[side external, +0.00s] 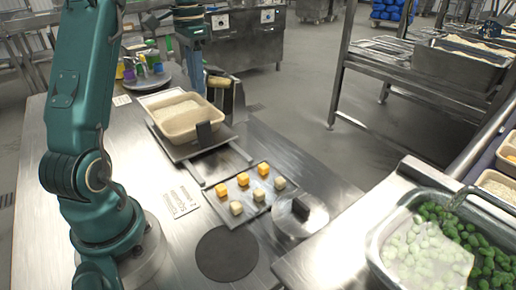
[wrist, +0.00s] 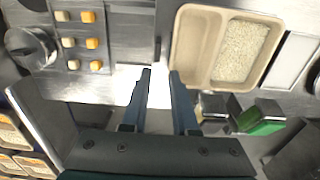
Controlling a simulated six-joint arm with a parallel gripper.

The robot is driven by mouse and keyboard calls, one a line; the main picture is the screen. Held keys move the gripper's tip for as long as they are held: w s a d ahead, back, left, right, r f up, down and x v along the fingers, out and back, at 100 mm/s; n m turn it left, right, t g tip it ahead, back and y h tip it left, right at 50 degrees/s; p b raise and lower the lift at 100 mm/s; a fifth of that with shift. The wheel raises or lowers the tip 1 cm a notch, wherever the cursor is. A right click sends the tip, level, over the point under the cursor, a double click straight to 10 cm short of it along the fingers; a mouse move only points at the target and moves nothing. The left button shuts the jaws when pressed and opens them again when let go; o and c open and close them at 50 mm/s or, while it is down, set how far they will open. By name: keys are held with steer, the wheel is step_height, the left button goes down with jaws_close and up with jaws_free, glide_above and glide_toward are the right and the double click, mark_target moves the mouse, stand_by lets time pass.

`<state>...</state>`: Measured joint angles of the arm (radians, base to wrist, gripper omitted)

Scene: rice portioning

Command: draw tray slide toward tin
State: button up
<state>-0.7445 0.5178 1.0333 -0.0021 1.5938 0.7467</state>
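The tray slide (side external: 185,153) is a flat metal plate on rails, with a black upright block (side external: 208,134) at its front edge. A beige two-part rice tray (side external: 180,122) sits on it; the wrist view shows the tray (wrist: 196,45) with rice in its right compartment. The tin (side external: 291,222) is round and metal, with a dark handle on top; it also shows at the upper left of the wrist view (wrist: 28,46). My gripper (wrist: 160,72) is open and empty, with its fingertips near the tray's lower left corner in the wrist view. Its fingertips are hard to make out in the side view.
Several orange and cream cubes stand on a flat plate (side external: 222,195) between slide and tin. A dark round mat (side external: 227,253) lies in front. Metal holders (side external: 232,100) stand behind the rice tray. A basin of green vegetables (side external: 391,270) is at the right.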

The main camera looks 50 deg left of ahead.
mark_target(207, 146)
steer(key=f, duration=1.4)
steer(key=shift+d+f, duration=0.25)
jaws_close()
steer(key=shift+d+r, duration=0.1)
stand_by(1.4)
